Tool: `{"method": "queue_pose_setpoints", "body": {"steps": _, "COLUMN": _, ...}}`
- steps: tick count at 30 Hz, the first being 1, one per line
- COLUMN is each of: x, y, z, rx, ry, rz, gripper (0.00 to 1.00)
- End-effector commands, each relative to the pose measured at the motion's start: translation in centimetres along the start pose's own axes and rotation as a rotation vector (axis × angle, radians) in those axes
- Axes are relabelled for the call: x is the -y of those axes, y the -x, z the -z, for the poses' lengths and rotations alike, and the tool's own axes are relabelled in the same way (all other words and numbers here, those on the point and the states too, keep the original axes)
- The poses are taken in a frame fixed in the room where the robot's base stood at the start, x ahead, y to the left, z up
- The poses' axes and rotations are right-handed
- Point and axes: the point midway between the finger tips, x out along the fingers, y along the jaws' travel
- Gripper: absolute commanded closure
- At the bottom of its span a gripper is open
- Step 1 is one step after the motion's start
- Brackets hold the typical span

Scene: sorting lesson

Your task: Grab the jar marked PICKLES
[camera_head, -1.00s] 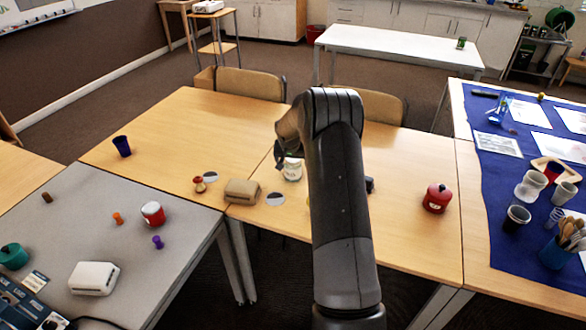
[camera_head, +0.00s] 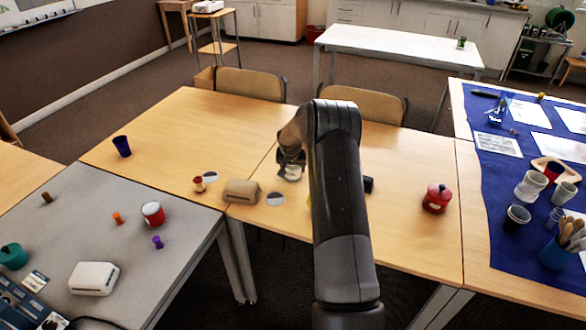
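A small pale jar (camera_head: 292,174) stands on the wooden table near its middle, just left of my arm. Its label is too small to read, and its upper part is partly covered by my gripper. My gripper (camera_head: 290,163) points down right at the top of this jar. Its fingers are dark and small, and I cannot tell whether they are open or shut, or touch the jar. No readable PICKLES mark shows anywhere.
A tan box-like object (camera_head: 242,191), a white disc (camera_head: 275,199) and a red-and-tan figure (camera_head: 199,184) lie left of the jar. A red lidded pot (camera_head: 436,199) stands right of my arm. A dark object (camera_head: 368,184) sits beside my arm. The wood behind is clear.

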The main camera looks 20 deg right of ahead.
Motion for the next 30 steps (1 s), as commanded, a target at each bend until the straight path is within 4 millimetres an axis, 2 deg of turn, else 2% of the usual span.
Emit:
{"method": "queue_pose_setpoints", "body": {"steps": 1, "x": 0.0, "y": 0.0, "z": 0.0, "rx": 0.000, "ry": 0.000, "rz": 0.000, "gripper": 0.45}}
{"method": "queue_pose_setpoints", "body": {"steps": 9, "x": 0.0, "y": 0.0, "z": 0.0, "rx": -0.001, "ry": 0.000, "rz": 0.000, "gripper": 0.66}}
{"method": "queue_pose_setpoints", "body": {"steps": 19, "x": 0.0, "y": 0.5, "z": 0.2, "rx": -0.002, "ry": 0.000, "rz": 0.000, "gripper": 0.66}}
{"method": "queue_pose_setpoints", "body": {"steps": 23, "x": 0.0, "y": 1.7, "z": 0.8, "rx": -0.003, "ry": 0.000, "rz": 0.000, "gripper": 0.66}}
{"method": "queue_pose_setpoints", "body": {"steps": 27, "x": 0.0, "y": 4.1, "z": 1.8, "rx": -0.005, "ry": -0.001, "rz": 0.001, "gripper": 0.66}}
{"method": "queue_pose_setpoints", "body": {"steps": 30, "x": -2.4, "y": 5.4, "z": 1.6, "rx": -0.002, "ry": -0.004, "rz": -0.002, "gripper": 0.66}}
